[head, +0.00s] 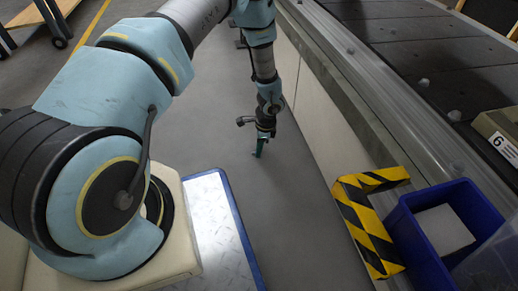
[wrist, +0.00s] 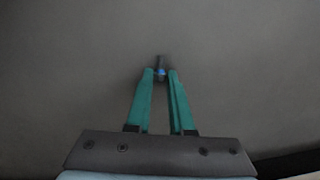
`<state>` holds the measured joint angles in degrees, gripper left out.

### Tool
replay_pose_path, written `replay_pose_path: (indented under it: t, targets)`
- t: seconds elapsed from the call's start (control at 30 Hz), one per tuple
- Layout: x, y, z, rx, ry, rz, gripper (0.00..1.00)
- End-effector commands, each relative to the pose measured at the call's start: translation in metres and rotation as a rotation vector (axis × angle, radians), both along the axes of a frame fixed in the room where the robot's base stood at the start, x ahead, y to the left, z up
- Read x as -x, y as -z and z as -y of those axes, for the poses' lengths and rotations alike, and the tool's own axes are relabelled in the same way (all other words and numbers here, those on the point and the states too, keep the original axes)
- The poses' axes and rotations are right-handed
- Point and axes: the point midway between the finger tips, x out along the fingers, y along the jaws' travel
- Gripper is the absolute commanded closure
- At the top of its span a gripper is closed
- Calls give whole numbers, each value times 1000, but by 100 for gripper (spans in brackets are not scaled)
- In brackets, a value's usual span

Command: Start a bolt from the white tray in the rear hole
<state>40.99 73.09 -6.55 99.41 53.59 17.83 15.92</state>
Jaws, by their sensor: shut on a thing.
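My gripper (head: 259,150) hangs over the grey floor beside the conveyor. In the wrist view its two green fingers (wrist: 161,74) are shut on a small dark bolt (wrist: 160,61) with a bright blue patch. The bolt sticks out past the fingertips, and its lower part is hidden between them. In the head view the bolt is too small to make out. I cannot identify the white tray or the rear hole in either view.
The conveyor (head: 398,55) with dark slats runs along the right. A yellow-black striped bracket (head: 366,222) juts from its side. A blue bin (head: 415,262) holding a white flat-topped thing (head: 443,230) stands beside it. A box marked 6 (head: 497,135) sits on the slats. The floor around my gripper is clear.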

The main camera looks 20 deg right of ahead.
Motion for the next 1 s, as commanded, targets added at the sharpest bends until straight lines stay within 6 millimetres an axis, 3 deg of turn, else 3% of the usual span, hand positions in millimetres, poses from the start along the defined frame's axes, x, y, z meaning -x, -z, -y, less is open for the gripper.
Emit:
replay_pose_path:
  t: [0.23, 0.8, 1.0]
  targets:
    - [0, -7, 0, 0, 0, 1, 100]
    - [0, -50, 0, -1, 0, 0, 100]
    - [0, -50, 0, 0, 0, 0, 100]
